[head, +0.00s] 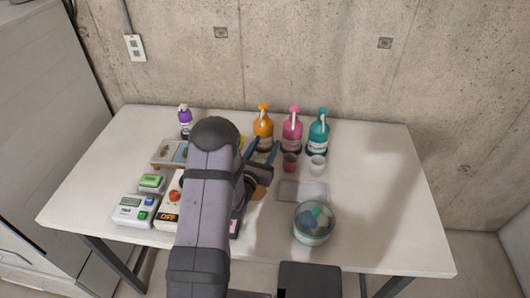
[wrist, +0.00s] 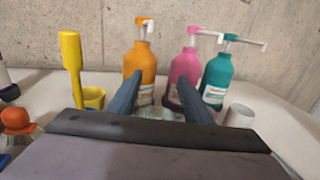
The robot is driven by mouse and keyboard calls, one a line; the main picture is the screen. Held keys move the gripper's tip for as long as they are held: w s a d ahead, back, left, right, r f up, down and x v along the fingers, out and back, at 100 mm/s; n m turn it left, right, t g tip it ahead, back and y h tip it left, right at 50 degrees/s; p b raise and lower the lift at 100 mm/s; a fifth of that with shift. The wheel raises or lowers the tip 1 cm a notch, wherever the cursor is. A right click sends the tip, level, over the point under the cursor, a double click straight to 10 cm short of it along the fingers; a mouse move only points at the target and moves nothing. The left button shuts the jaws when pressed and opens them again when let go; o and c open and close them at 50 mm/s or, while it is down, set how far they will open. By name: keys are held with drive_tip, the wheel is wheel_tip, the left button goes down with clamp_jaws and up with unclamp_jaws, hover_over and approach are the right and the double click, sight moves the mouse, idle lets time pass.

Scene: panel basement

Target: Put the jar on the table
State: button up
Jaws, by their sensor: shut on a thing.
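My gripper (wrist: 162,100) points toward the back wall, its two dark fingers on either side of a pale greenish, glassy thing. This looks like the jar (wrist: 160,114); only a small part shows low between the fingers. In the head view my gripper (head: 262,152) is over the middle of the table (head: 380,170), in front of the pump bottles. My own arm hides much of what it holds there. I cannot tell whether the jar touches the table.
Orange (head: 263,128), pink (head: 292,130) and teal (head: 318,132) pump bottles stand behind my gripper. A pink cup (head: 290,163) and white cup (head: 317,164) stand right of it. A glass bowl (head: 314,233) and clear tray (head: 302,191) are nearer. The table's right side is clear.

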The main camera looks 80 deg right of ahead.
sight(264, 156)
drive_tip(key=shift+f, duration=1.5)
drive_tip(key=shift+f, duration=0.25)
drive_tip(key=o, duration=1.2)
drive_tip(key=shift+r, duration=0.1)
drive_tip(key=shift+r, duration=0.15)
drive_tip(key=b+v, duration=0.2)
drive_tip(key=v, duration=0.5)
drive_tip(key=shift+a, duration=0.3)
drive_tip(key=shift+w, duration=0.1)
